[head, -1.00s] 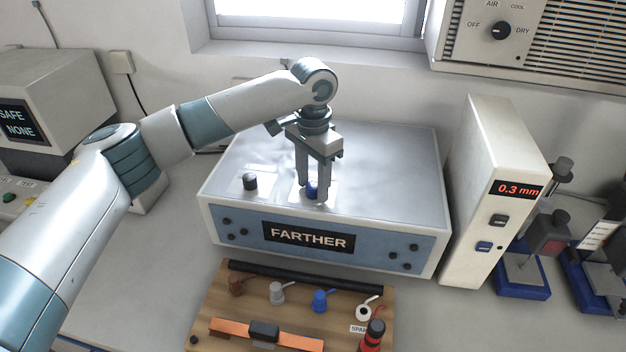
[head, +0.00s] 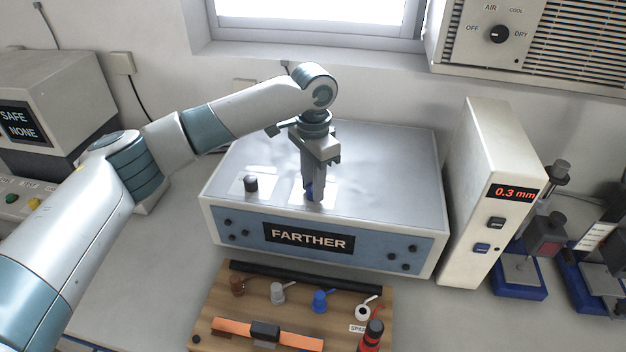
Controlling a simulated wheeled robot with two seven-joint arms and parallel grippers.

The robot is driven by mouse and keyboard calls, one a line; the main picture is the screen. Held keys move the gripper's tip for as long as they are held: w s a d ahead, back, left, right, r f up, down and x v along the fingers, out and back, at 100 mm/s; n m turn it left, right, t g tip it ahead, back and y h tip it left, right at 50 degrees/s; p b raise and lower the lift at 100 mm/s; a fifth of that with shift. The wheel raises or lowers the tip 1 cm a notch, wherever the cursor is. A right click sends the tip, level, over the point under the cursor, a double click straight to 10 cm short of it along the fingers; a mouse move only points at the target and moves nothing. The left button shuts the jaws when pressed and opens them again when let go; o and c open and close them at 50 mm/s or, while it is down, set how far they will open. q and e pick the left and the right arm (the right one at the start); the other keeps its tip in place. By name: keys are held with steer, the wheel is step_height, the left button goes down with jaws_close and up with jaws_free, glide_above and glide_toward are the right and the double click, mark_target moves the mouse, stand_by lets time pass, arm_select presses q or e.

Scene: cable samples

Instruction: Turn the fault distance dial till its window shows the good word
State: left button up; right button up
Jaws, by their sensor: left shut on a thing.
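The instrument box (head: 390,165) stands on the bench, with a blue front panel. Its window (head: 309,239) reads FARTHER. A black knob (head: 251,184) stands on the box top to the left, apart from the gripper. My right gripper is not in view.
A wooden board (head: 225,325) with several small coloured parts lies in front of the box. A white unit (head: 475,200) reading 0.3 mm stands at the right. A grey device (head: 60,85) showing SAFE NONE is at the left. A window is behind.

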arm_select(q)
steer(key=shift+r+m+p, duration=0.2)
steer(key=shift+m+p, duration=0.15)
steer(key=shift+m, duration=0.05)
steer(key=shift+m+p, duration=0.95)
steer(key=shift+m, duration=0.55)
steer(key=shift+m+p, duration=0.7)
steer(key=shift+m, duration=0.2)
steer(key=shift+f+m, duration=0.1)
steer(key=shift+m, duration=0.3)
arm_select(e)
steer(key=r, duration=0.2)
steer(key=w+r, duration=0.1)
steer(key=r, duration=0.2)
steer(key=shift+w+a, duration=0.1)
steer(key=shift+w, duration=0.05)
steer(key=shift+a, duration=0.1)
arm_select(q)
steer(key=o, duration=1.1)
steer(key=shift+c, duration=0.2)
